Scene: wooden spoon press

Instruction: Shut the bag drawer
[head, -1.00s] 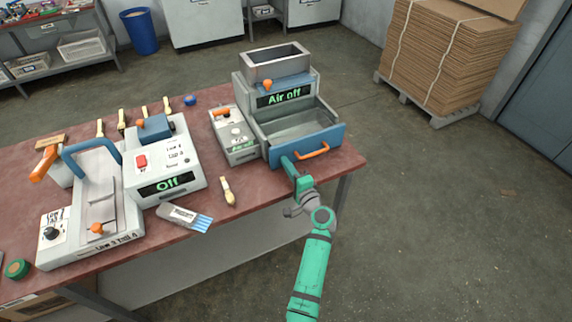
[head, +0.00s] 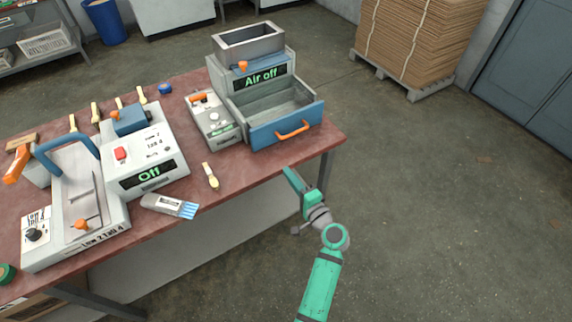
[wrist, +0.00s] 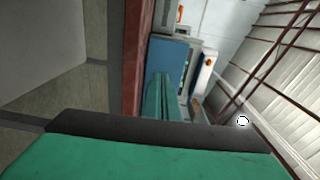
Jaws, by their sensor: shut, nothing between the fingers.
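The bag drawer (head: 262,133) has a blue front and an orange handle (head: 293,130). It stands pulled out of the grey machine with the "Air off" display (head: 265,77), and its grey inside looks empty. My green gripper (head: 289,175) is shut and empty, in front of the table edge. It is below the drawer front in the head view, apart from it. In the wrist view the shut fingers (wrist: 163,97) point towards the blue drawer front (wrist: 169,56); the handle is hard to make out there.
A small grey box with an orange lever (head: 214,118) stands left of the drawer. The floor right of the table is clear up to the cardboard stack (head: 415,40).

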